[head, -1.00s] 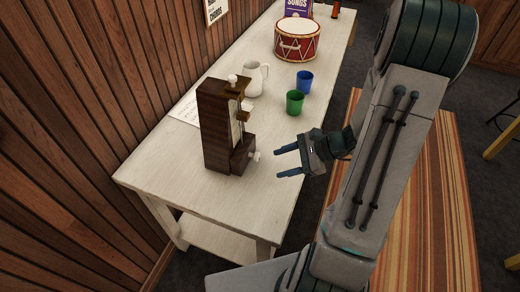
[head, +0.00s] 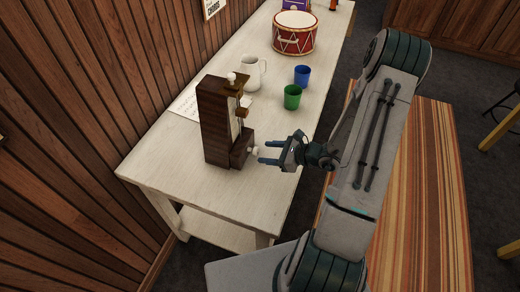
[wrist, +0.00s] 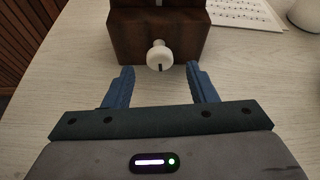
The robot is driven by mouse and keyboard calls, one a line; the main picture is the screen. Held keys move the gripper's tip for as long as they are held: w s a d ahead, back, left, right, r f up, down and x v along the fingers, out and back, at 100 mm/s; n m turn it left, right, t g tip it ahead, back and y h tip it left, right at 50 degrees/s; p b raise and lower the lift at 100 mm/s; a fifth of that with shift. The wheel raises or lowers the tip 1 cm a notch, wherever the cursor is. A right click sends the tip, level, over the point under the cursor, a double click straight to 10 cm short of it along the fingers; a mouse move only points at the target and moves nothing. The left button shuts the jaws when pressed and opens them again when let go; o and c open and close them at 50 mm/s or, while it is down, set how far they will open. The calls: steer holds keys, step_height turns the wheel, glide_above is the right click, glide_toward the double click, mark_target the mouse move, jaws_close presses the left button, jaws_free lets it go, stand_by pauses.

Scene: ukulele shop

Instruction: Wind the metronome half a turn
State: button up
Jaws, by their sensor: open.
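The metronome (head: 215,125) is a tall dark wooden case standing upright on the near part of the white table. A white winding knob (head: 254,151) sticks out low on its side facing my gripper. My gripper (head: 264,152) is open and empty, its two blue fingers pointing at the knob. In the wrist view the knob (wrist: 160,56) lies ahead, between the lines of the fingers and just beyond their tips. A dark slot or mark shows on the knob's face. The fingers of my gripper (wrist: 160,70) appear apart from the knob and the metronome's base (wrist: 127,38).
A white pitcher (head: 250,75), a green cup (head: 292,97), a blue cup (head: 302,75) and a red drum (head: 295,33) stand farther along the white table (head: 195,190). A music sheet (head: 186,105) lies behind the metronome. A plank wall runs along the left. The table's front corner is clear.

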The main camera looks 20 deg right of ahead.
mark_target(253, 151)
steer(key=shift+x, duration=1.9)
steer(key=c, duration=1)
steer(key=shift+o, duration=0.2)
steer(key=shift+m+g, duration=0.3)
steer(key=shift+m, duration=0.1)
steer(key=o, duration=1)
steer(key=shift+c, duration=0.2)
steer(key=shift+s+d, duration=0.1)
